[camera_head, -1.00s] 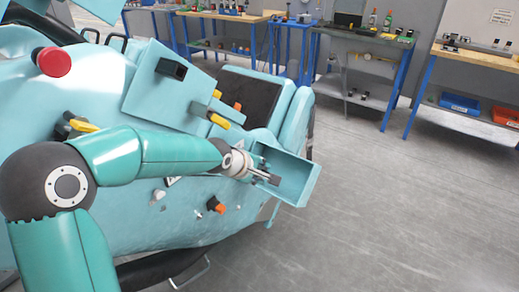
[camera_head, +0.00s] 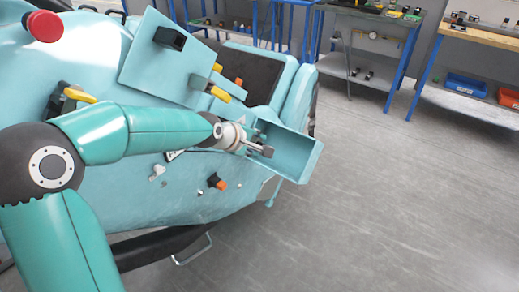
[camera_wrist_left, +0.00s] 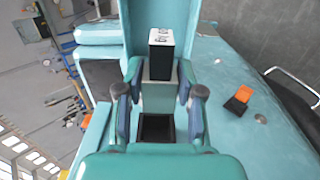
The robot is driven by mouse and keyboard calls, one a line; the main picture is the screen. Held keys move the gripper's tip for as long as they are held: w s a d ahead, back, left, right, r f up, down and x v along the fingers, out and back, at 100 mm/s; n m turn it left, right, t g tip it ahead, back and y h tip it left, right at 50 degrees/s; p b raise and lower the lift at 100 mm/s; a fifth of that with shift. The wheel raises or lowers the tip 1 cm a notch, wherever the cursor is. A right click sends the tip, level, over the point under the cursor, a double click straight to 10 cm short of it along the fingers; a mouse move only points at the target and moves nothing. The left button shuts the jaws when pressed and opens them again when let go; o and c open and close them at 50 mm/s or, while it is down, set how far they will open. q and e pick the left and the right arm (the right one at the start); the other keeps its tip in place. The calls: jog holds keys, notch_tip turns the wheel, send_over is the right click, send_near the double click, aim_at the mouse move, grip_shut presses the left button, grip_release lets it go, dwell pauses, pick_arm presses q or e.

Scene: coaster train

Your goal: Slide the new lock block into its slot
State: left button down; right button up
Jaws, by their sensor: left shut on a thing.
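My left gripper (camera_head: 266,151) is at the open teal box (camera_head: 304,158) on the side of the teal coaster car. In the left wrist view its two fingers (camera_wrist_left: 158,84) are shut on a block. The lock block (camera_wrist_left: 161,58) appears there as a dark block with a white, marked top, between and just beyond the fingertips. A dark square opening (camera_wrist_left: 157,128) shows between the fingers, nearer the wrist. I cannot tell whether it is the slot. In the head view the block is too small to make out clearly. My right gripper is not in view.
A yellow-handled latch (camera_head: 219,93) and a tilted teal panel (camera_head: 166,50) sit above the arm. An orange-and-black knob (camera_head: 217,182) is below it. A red button (camera_head: 43,26) is at upper left. Workbenches stand behind; the grey floor (camera_head: 400,200) at right is clear.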

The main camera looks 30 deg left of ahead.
pick_arm(q)
jog(key=a+b, duration=0.2)
jog(key=a, duration=0.1)
jog(key=shift+w+a+f, duration=0.1)
jog(key=shift+w, duration=0.05)
jog(key=shift+a+r+b, duration=0.2)
jog(key=shift+a+b, duration=0.3)
jog(key=shift+b, duration=0.15)
jog(key=shift+p, duration=0.35)
dwell(1.1)
jog(key=shift+w+a+b, duration=0.1)
jog(key=shift+a+b, duration=0.65)
jog(key=shift+a, duration=0.55)
jog(key=shift+a, duration=0.8)
jog(key=c, duration=0.7)
grip_release()
jog(key=shift+o, duration=0.2)
